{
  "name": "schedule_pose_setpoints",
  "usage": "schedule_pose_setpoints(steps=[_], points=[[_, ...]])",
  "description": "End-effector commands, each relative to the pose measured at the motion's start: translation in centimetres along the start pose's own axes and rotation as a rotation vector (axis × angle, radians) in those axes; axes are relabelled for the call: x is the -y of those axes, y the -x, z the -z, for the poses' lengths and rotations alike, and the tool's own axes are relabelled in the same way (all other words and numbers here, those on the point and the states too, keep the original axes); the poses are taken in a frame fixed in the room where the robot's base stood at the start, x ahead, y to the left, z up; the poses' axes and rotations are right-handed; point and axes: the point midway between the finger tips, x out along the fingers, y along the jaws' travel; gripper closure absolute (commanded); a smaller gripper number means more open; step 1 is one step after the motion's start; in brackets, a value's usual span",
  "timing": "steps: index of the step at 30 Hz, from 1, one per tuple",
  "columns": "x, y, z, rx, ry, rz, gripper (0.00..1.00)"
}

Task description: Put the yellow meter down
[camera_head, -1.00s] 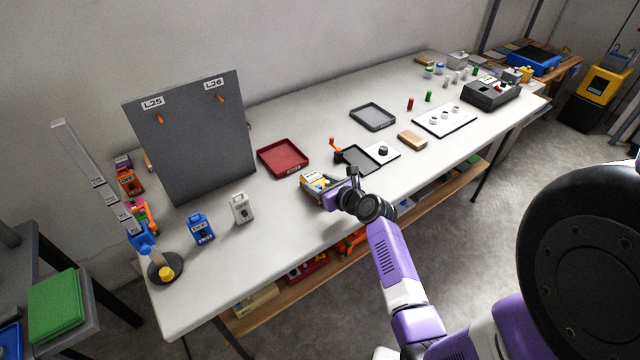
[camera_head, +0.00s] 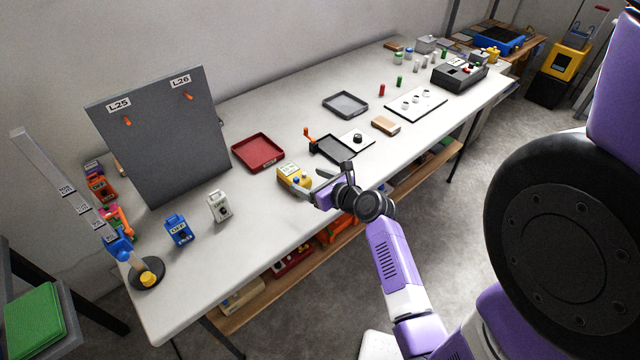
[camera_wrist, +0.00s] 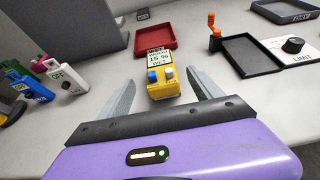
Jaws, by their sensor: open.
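The yellow meter (camera_head: 294,177) rests on the white table (camera_head: 262,213) just in front of the red tray. It shows a labelled face with a blue and a white knob in the wrist view (camera_wrist: 163,88). My gripper (camera_head: 314,186) is open at the front edge of the table. In the wrist view its two grey fingers (camera_wrist: 162,97) stand apart on either side of the meter, with gaps between them and it. The meter is upright and nothing holds it.
The red tray (camera_head: 235,154) lies behind the meter. A dark tray with an orange handle (camera_head: 311,138) and a white plate with a black knob (camera_head: 358,139) lie to the right. Blue (camera_head: 178,231) and white (camera_head: 219,206) tagged locks stand left, before a grey board (camera_head: 165,150). Table between is clear.

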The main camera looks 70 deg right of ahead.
Motion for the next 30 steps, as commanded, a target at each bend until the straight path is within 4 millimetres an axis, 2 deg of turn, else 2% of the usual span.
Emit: schedule_pose_setpoints(steps=[1, 6, 11, 14, 16, 20, 24, 30], points=[[0.0, 1.1, 0.1, -0.001, 0.001, 0.001, 0.26], [0.0, 3.7, 0.1, -0.001, 0.0, 0.0, 0.26], [-0.1, 4.9, 0.1, -0.001, 0.006, 0.0, 0.26], [-1.3, 5.5, 0.8, -0.012, 0.075, -0.006, 0.26], [-3.3, 6.3, 1.9, -0.027, 0.199, -0.015, 0.26], [-8.4, 9.2, 4.6, -0.05, 0.599, -0.048, 0.26], [-13.5, 14.0, 6.5, -0.025, 1.137, -0.097, 0.26], [-18.6, 22.1, 6.6, 0.13, 1.909, -0.142, 0.26]])
